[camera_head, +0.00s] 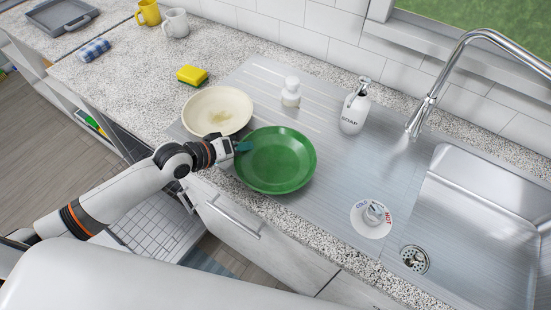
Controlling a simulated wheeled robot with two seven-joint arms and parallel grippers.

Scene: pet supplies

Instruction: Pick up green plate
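The green plate (280,162) lies on the metal drainboard, near the counter's front edge. My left gripper (243,147) reaches in from the left, with its fingertips at the left rim of the green plate. The view is too small to tell whether the fingers are closed on the rim or still apart around it. The plate looks about level, and I cannot tell whether it is clear of the surface. My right gripper is out of view.
A cream plate (217,109) sits just behind my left gripper. A white jar (291,92), a soap bottle (355,108) and a yellow sponge (192,75) stand farther back. The sink (480,235) and faucet (423,112) are at the right. The drainboard between plate and sink is mostly clear.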

